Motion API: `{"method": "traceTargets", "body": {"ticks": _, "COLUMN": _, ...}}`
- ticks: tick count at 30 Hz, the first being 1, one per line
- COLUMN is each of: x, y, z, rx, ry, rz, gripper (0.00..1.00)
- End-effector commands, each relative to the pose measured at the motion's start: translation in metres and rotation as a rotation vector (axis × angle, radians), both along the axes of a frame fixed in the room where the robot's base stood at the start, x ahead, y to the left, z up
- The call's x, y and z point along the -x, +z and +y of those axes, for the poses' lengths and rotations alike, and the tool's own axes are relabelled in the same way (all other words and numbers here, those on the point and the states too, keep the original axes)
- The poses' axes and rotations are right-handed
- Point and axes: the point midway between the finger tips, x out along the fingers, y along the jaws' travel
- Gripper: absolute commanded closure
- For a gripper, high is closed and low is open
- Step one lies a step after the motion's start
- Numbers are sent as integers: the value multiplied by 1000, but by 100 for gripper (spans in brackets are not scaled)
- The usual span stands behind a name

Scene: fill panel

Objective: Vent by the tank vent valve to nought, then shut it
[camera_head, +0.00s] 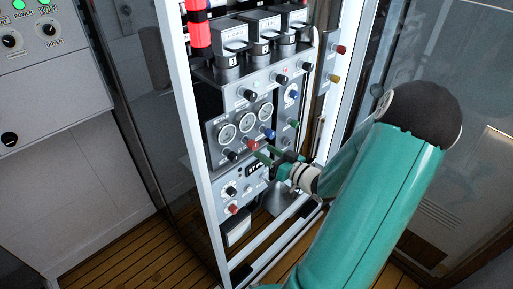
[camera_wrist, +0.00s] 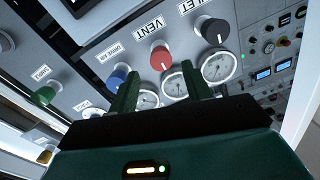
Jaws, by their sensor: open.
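The vent valve is a red knob under a label reading VENT (camera_wrist: 160,57) in the wrist view; the red knob on the gauge panel (camera_head: 253,145) in the head view appears to be the same one. My gripper (camera_wrist: 160,80) is open, its two green fingers pointing toward the red knob, one on each side of it in the picture. I cannot tell whether they touch it. In the head view my gripper (camera_head: 268,156) is close to the panel front. Round white gauges (camera_wrist: 217,66) sit beside the knobs; their readings are too small to tell.
A blue knob labelled DRIVE AIR (camera_wrist: 116,76) is left of the red one, and a black knob (camera_wrist: 214,31) is right of it. A green knob (camera_wrist: 43,96) is farther left. The white frame post (camera_head: 203,170) stands left of the panel.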

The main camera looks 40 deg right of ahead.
Motion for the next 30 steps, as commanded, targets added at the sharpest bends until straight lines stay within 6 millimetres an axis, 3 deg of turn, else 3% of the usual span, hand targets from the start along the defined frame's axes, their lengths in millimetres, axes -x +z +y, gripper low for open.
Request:
{"method": "traceTargets", "body": {"ticks": 3, "x": -22, "y": 0, "z": 4, "rx": -1, "ry": 5, "rz": -1, "gripper": 51}}
{"method": "traceTargets", "body": {"ticks": 8, "x": -41, "y": 0, "z": 6, "rx": 0, "ry": 4, "rz": 0, "gripper": 51}}
{"method": "traceTargets", "body": {"ticks": 18, "x": -46, "y": 0, "z": 7, "rx": 0, "ry": 3, "rz": 0, "gripper": 51}}
{"method": "traceTargets", "body": {"ticks": 25, "x": -46, "y": 0, "z": 7, "rx": 0, "ry": 2, "rz": 0, "gripper": 94}}
{"method": "traceTargets", "body": {"ticks": 30, "x": -45, "y": 0, "z": 6, "rx": 4, "ry": 2, "rz": 1, "gripper": 95}}
